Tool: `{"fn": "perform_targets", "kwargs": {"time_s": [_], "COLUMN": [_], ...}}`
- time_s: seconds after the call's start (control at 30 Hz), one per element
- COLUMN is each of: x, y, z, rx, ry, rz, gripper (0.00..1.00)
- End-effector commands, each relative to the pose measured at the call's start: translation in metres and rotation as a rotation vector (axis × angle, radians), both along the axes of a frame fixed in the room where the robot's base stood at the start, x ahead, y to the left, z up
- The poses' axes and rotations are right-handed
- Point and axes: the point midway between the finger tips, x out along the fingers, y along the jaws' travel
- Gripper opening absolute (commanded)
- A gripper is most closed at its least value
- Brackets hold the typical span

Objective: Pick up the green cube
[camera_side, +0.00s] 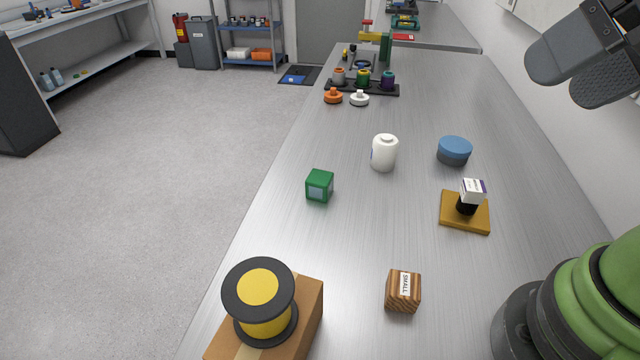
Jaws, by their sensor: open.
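The green cube (319,186) sits on the metal bench top (345,235), near its left edge. It has a pale grey-blue patch on its front face. My gripper (598,83) is at the upper right of the picture, above the bench and well apart from the cube. Its two dark grey fingers are spread, with nothing between them. The upper part of the gripper is cut off by the picture's edge.
A white bottle (384,153) stands right of the cube, with a blue round container (454,150) beyond. A black-and-white item stands on a yellow-brown plate (452,222). In front are a wooden block (403,291) and a yellow spool (262,300) on a cardboard box (309,318).

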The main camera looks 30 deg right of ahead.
Motion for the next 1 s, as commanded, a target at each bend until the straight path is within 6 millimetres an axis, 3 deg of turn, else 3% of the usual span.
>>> {"fn": "perform_targets", "kwargs": {"time_s": [0.17, 0.27, 0.43, 0.57, 0.67, 0.8, 1.0], "x": [0.007, 0.027, 0.085, 0.134, 0.170, 0.214, 0.254], "y": [0.001, 0.003, 0.009, 0.015, 0.019, 0.024, 0.030], "z": [0.002, 0.005, 0.001, -0.017, -0.040, -0.085, -0.159], "rx": [0.033, 0.113, 0.335, 0.501, 0.617, 0.764, 0.922], "ry": [0.019, 0.065, 0.195, 0.297, 0.373, 0.472, 0.569], "rz": [-0.036, -0.133, -0.430, -0.690, -0.900, -1.207, -1.613], "gripper": [0.78, 0.78, 0.78, 0.78, 0.78, 0.78, 0.78]}}
